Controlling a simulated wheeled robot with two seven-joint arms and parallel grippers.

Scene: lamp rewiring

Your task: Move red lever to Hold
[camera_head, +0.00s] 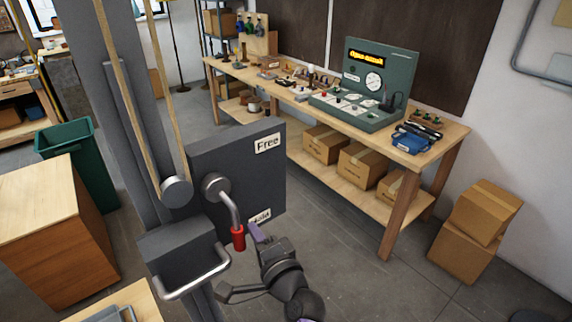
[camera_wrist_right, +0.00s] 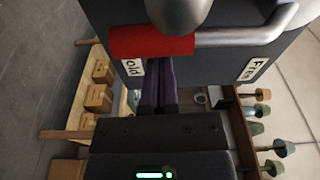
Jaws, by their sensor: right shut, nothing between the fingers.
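The red lever grip (camera_head: 238,238) hangs at the end of a bent metal arm on a grey box. It points down toward the "Hold" label (camera_head: 259,216), which the lever and gripper partly cover. The "Free" label (camera_head: 267,143) is near the box's top. My right gripper (camera_head: 256,234) is shut and empty, with its purple fingertips just right of the red grip. In the right wrist view the red grip (camera_wrist_right: 150,42) lies across the top, at the ends of the shut fingers (camera_wrist_right: 160,92). I cannot tell whether they touch it. My left gripper is not in view.
A grey post (camera_head: 140,150) with ropes and a metal handle (camera_head: 195,275) stands left of the box. A workbench (camera_head: 440,150) with a green control panel (camera_head: 365,85) is behind. Cardboard boxes (camera_head: 468,250) stand at right. The floor between is clear.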

